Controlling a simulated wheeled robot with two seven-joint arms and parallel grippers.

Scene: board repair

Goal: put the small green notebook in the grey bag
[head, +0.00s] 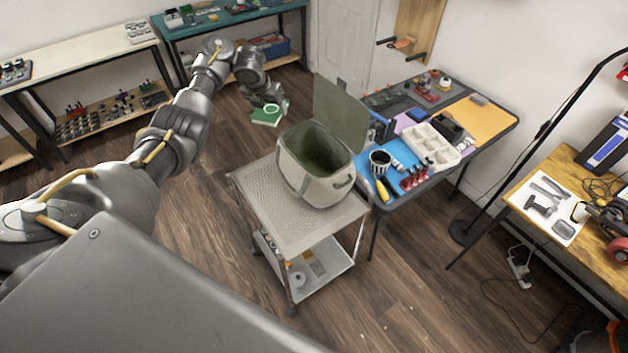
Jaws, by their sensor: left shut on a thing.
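The small green notebook (264,118) has a pale ring-shaped mark on its cover. My left gripper (269,103) is shut on it and holds it in the air, to the left of the grey bag. The grey bag (304,178) stands upright on the top shelf of a metal cart, its flap (340,110) raised and its mouth open upward. The notebook is apart from the bag, near its upper left rim in the picture. The fingertips are small and partly hidden by the notebook. My right gripper is not in view.
The cart (262,205) has free room on its top left of the bag. A table with a blue mat, tools and a white divided tray (432,147) stands close at the bag's right. Open wooden floor lies left of the cart.

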